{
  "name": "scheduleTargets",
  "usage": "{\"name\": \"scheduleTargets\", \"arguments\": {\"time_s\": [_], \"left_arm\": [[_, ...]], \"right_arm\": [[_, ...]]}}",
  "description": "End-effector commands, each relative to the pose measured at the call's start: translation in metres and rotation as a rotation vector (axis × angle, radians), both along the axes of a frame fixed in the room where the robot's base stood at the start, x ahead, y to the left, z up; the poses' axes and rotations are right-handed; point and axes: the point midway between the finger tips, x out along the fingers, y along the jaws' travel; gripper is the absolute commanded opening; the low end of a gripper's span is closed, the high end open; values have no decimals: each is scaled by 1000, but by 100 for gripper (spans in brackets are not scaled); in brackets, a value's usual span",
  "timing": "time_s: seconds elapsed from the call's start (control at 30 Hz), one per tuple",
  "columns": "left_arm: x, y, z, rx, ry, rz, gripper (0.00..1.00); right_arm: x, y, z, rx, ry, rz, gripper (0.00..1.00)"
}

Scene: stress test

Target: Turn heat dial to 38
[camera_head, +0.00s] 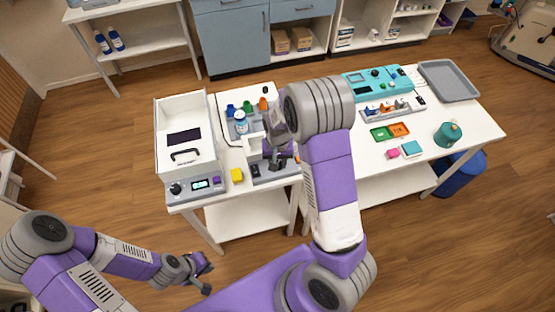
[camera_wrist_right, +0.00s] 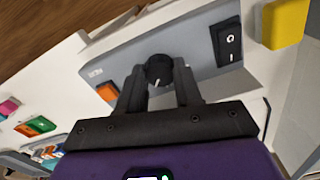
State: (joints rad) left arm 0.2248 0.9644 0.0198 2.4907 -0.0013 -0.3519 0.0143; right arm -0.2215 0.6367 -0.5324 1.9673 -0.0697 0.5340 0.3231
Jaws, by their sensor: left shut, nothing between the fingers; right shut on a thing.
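In the right wrist view, a black dial (camera_wrist_right: 159,69) with a white pointer mark sits on the sloped grey front panel (camera_wrist_right: 203,48) of a device. My right gripper (camera_wrist_right: 160,84) has its two dark fingers on either side of the dial, shut on it. A black rocker switch (camera_wrist_right: 228,42) is on the same panel. In the head view, the device (camera_head: 276,176) stands at the front of the left table, and my right arm partly hides it. I cannot read any scale around the dial. My left gripper (camera_head: 203,273) is shut and empty, low in front of the table.
A yellow block (camera_head: 237,175) stands beside the device. To its left is a white box unit (camera_head: 185,108) with its own black knob (camera_head: 176,188) and lit display (camera_head: 200,184). The right table holds a teal device (camera_head: 378,83), a grey tray (camera_head: 448,80) and small coloured items.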

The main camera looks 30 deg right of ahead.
Motion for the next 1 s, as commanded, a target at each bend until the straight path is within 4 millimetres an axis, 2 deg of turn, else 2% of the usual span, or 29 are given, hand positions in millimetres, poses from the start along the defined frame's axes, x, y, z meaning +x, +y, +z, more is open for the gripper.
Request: {"name": "scheduleTargets", "arguments": {"time_s": [0.4, 1.0], "left_arm": [[0, 0, 10, 0, 0, 0, 0], [0, 0, 12, 0, 0, 0, 0]], "right_arm": [[2, -1, 2, -1, -6, -245, 4], [2, -1, 2, -1, -7, -304, 4]]}}
